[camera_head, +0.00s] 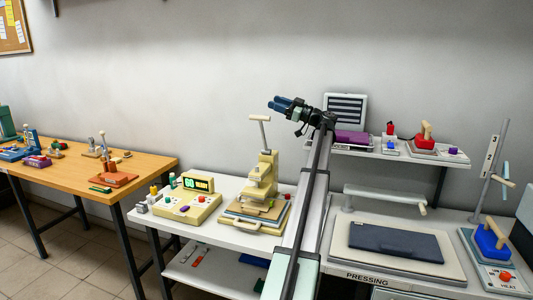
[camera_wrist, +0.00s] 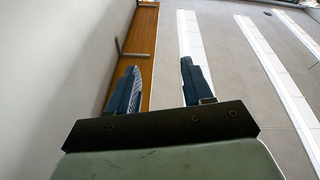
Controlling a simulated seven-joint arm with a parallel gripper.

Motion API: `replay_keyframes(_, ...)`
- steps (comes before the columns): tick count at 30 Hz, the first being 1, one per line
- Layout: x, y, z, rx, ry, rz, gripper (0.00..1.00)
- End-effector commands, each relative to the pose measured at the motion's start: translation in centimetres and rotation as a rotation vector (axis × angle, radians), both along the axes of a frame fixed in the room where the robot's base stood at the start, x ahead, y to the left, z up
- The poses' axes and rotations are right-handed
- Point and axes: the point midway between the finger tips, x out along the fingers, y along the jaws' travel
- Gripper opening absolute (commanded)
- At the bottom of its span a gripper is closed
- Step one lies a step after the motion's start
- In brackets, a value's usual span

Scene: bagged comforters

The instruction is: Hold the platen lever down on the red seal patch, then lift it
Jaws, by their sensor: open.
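A cream press (camera_head: 262,185) stands on the white table left of my arm. Its upright lever (camera_head: 263,133) ends in a pale crossbar at the top. A layered cream base (camera_head: 245,219) lies under the press head. The red seal patch cannot be made out clearly; the press head and its small parts may hide it. My gripper (camera_head: 279,104) is raised in the air, to the right of the lever's top and slightly higher in the picture. In the wrist view, the two blue fingers of my gripper (camera_wrist: 160,82) are spread apart with nothing between them.
A cream control box (camera_head: 190,206) with a green display stands left of the press. A pressing station (camera_head: 350,248) with a dark blue pad is at right. A wall shelf (camera_head: 385,155) holds small devices. A wooden table (camera_head: 75,172) is at left. The air above the press is free.

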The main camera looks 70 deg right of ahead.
Motion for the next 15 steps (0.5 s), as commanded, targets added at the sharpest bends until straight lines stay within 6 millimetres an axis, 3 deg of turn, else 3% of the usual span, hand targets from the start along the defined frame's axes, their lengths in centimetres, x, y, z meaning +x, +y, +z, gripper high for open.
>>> replay_keyframes(2, 0.2, -1.5, 0.5, -0.019, 0.034, -0.005, 0.51)
replay_keyframes(15, 7.1, -3.5, -6.2, 0.024, 0.243, 0.031, 0.51)
